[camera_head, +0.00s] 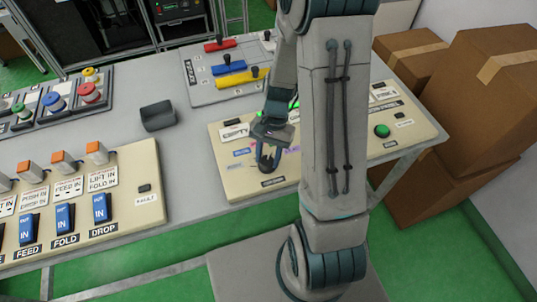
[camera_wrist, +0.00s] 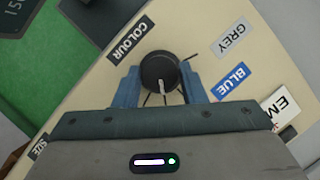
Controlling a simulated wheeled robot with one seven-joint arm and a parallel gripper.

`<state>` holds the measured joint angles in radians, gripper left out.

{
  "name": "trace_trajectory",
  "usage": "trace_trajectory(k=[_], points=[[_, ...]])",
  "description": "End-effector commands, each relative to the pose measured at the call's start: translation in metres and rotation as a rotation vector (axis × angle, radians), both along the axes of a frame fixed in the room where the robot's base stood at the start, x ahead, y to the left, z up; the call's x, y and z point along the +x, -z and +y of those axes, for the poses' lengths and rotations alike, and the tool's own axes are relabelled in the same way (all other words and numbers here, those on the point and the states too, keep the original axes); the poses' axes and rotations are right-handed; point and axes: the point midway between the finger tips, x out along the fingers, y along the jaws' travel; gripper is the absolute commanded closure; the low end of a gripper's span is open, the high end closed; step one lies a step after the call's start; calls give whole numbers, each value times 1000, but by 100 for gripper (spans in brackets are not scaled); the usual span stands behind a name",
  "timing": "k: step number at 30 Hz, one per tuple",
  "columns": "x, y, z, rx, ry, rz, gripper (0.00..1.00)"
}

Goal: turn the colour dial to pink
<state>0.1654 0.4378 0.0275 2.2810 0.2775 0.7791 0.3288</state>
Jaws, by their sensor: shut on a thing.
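The colour dial (camera_wrist: 158,68) is a round black knob with a white pointer mark, set in a cream panel. My gripper (camera_wrist: 161,80) has its two blue fingers on either side of the knob, shut on it. In the wrist view the pointer mark faces down, towards my gripper's body. A COLOUR label (camera_wrist: 128,38), a GREY label (camera_wrist: 233,38) and a BLUE label (camera_wrist: 231,80) lie around the dial. No pink label is readable in the wrist view; my gripper covers that side.
Left of the dial panel stand a panel with blue rocker switches (camera_head: 65,219) and one with round push buttons (camera_head: 88,94). A panel with coloured sliders (camera_head: 230,68) is behind. A green button (camera_head: 382,131) is on the right. Cardboard boxes (camera_head: 480,110) stand at far right.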

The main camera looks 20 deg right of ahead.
Motion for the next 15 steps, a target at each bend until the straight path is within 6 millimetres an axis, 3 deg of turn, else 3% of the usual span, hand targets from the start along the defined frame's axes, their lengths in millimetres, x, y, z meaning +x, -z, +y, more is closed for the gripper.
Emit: trace_trajectory(k=[15], points=[[2, 0, 2, 0, -280, -1, 85]])
